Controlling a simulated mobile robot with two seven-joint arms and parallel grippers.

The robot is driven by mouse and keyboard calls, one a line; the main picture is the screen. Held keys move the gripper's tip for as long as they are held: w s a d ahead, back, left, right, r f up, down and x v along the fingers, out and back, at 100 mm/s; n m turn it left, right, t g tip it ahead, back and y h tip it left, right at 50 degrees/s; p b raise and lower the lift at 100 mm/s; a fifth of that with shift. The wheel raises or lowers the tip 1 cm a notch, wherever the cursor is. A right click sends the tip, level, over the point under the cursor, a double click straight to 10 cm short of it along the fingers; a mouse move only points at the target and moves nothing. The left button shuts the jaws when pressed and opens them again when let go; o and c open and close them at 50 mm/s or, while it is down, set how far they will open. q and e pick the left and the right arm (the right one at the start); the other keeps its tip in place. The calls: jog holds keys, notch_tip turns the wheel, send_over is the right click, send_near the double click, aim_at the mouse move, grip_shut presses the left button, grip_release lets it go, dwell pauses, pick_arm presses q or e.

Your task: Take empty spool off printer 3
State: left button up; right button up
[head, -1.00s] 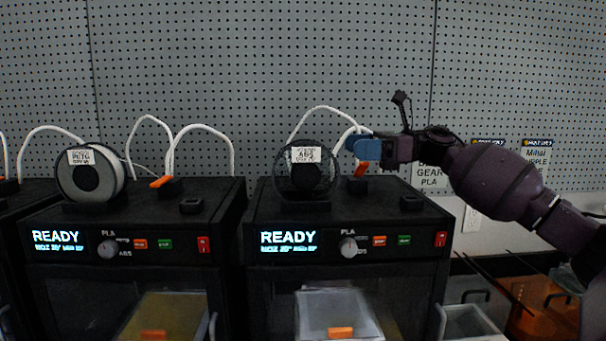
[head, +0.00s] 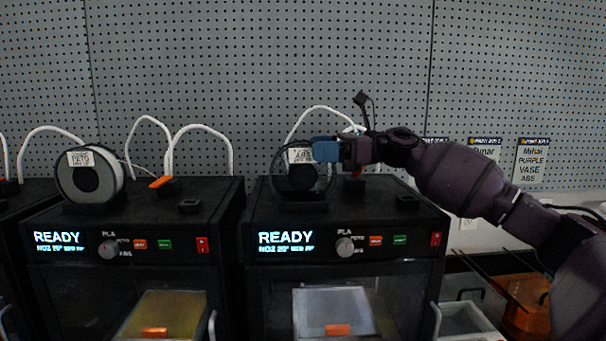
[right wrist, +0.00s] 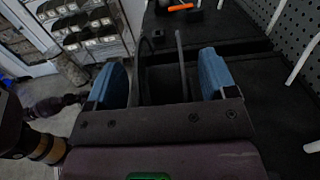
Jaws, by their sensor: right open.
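A dark see-through spool (head: 290,182) with a white ABS label and no visible filament stands upright on top of the right-hand black printer (head: 330,262). My right gripper (head: 325,151), with blue fingertips, is at the spool's upper right and covers part of its label. In the right wrist view, the open right gripper (right wrist: 162,72) has a blue finger on either side of the spool's thin flanges (right wrist: 182,65), with gaps visible. Whether a fingertip touches the spool is unclear. My left gripper is not in view.
A second printer (head: 130,262) on the left carries a spool labelled PETG (head: 92,175). White tubes (head: 318,110) arch behind the spools, near a pegboard wall (head: 270,60). An orange bin (head: 527,305) is low right.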

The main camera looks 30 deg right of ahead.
jog(key=shift+c, duration=0.2)
jog(key=c, duration=1.2)
jog(key=shift+c, duration=0.2)
